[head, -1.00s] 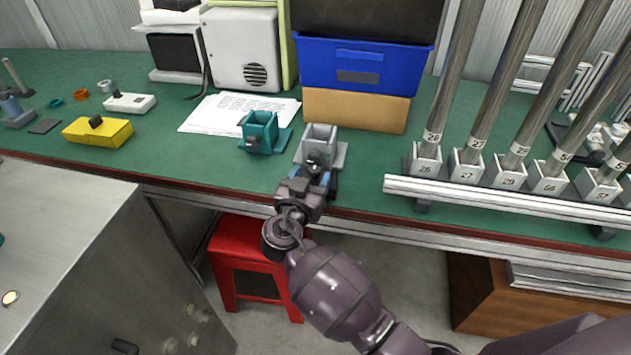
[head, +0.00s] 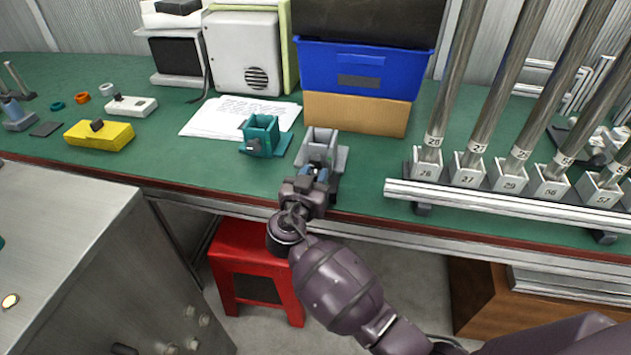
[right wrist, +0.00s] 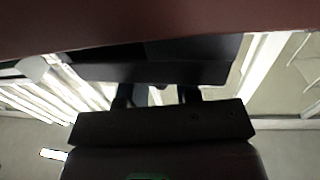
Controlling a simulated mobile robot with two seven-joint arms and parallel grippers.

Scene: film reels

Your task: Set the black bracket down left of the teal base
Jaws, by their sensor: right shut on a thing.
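The teal base (head: 262,136), a teal open-topped holder on a flat plate, stands on the green bench in front of the papers. A similar grey base (head: 322,147) stands just right of it. My right gripper (head: 318,174) is at the bench's front edge, right at the near side of the grey base, shut on a dark piece (head: 335,187) that looks like the black bracket. Arm and grey base hide most of that piece. In the right wrist view a dark plate (right wrist: 150,72) shows beyond the fingers; its full shape is unclear. My left gripper is out of view.
A rack (head: 500,205) of tall metal tubes in numbered sockets stands to the right. A blue bin (head: 365,67) sits on a cardboard box behind. A yellow block (head: 100,134) lies far left. A red stool (head: 250,262) stands below.

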